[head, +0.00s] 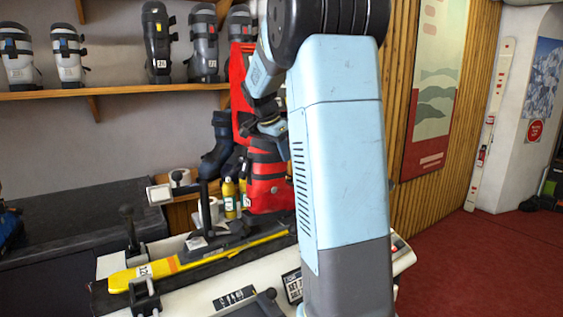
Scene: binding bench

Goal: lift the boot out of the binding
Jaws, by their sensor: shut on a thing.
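The red boot (268,178) is upright over the right part of the yellow ski (190,262), with black buckles and its tall red upper partly behind my arm. My gripper (270,126) is at the boot's upper part and shut on it; its fingertips are largely hidden by my wrist. The dark binding (222,238) sits on the ski, left of the boot. Its right part is hard to make out. The boot's sole appears slightly above the ski, but I cannot tell the exact gap.
The ski lies on a pale bench (180,300) with black clamps (145,290). Yellow bottles (230,198) and a white roll (208,210) stand behind the ski. A wooden shelf (110,90) of boots runs along the wall.

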